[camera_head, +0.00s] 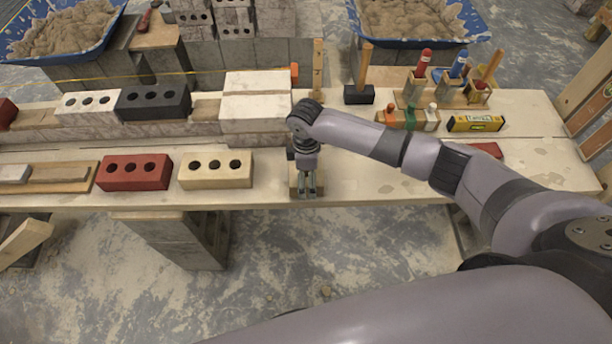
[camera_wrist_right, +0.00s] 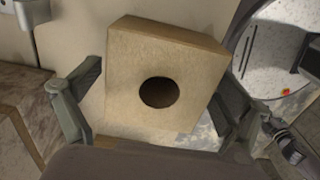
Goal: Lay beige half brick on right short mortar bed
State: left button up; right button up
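The beige half brick (camera_wrist_right: 185,65), with one round hole, lies between the fingers of my right gripper (camera_wrist_right: 155,105) in the right wrist view. The fingers are apart, with a visible gap on the left side; contact on the right is unclear. In the head view my right gripper (camera_head: 307,190) points down over this half brick (camera_head: 293,178) at the bench's front edge, covering most of it. A short beige mortar bed (camera_head: 206,109) lies on the wall between the dark brick (camera_head: 153,101) and pale blocks (camera_head: 256,97). My left gripper is not in view.
A cream brick (camera_head: 216,170) and a red brick (camera_head: 134,172) stand left of my right gripper on the bench (camera_head: 400,185). A mallet (camera_head: 359,93), bottles (camera_head: 411,118) and a yellow level (camera_head: 475,123) are at the right. Mortar tubs (camera_head: 470,30) stand behind.

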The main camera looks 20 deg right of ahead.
jog(key=c, duration=1.7)
jog(key=shift+w+r, duration=0.1)
jog(key=shift+c, duration=0.5)
